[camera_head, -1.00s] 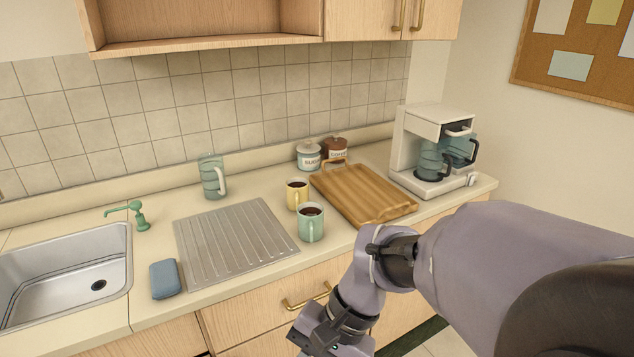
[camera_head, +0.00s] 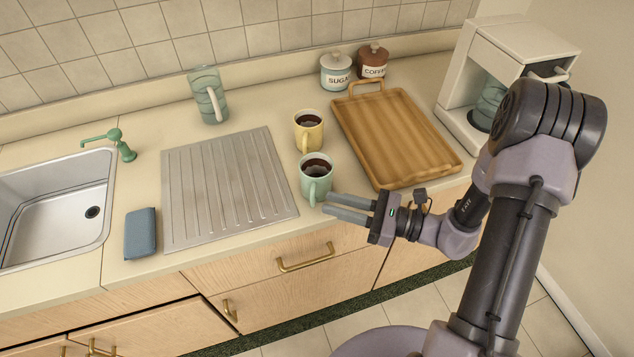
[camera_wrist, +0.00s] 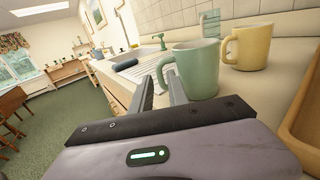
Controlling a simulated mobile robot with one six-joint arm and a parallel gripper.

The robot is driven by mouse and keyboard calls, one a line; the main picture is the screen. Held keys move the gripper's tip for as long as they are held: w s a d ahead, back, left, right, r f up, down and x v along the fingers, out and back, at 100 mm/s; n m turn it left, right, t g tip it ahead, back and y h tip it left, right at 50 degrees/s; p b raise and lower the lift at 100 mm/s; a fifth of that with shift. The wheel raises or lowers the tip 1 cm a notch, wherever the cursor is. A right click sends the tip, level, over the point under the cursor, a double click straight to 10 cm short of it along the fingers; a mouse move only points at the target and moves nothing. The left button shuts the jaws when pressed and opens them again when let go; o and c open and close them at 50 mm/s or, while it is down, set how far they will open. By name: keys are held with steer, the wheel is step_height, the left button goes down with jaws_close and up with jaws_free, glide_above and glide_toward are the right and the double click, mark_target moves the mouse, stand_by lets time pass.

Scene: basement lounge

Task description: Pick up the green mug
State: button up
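The green mug (camera_head: 317,178) stands upright on the counter, dark liquid inside, its handle facing the counter's front edge. It also shows in the wrist view (camera_wrist: 199,72), handle to the left. My gripper (camera_head: 325,203) is open and level at the counter's front edge, its fingertips close to the handle. In the wrist view, the handle appears between and just beyond the fingertips (camera_wrist: 161,84). I cannot tell whether they touch it.
A yellow mug (camera_head: 308,131) stands just behind the green one. A wooden tray (camera_head: 395,135) lies to the right, a ribbed metal drainboard (camera_head: 228,190) to the left. A coffee maker (camera_head: 500,75) is behind my arm. A glass pitcher (camera_head: 208,95) stands farther back.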

mark_target(313, 202)
steer(key=x, duration=0.2)
steer(key=b+x, duration=0.1)
steer(key=f+b+x, duration=0.1)
steer(key=x, duration=0.1)
steer(key=shift+a, duration=0.3)
steer(key=shift+a+r, duration=0.1)
steer(key=shift+a, duration=0.05)
steer(key=shift+c, duration=0.2)
jaws_close()
stand_by(0.7)
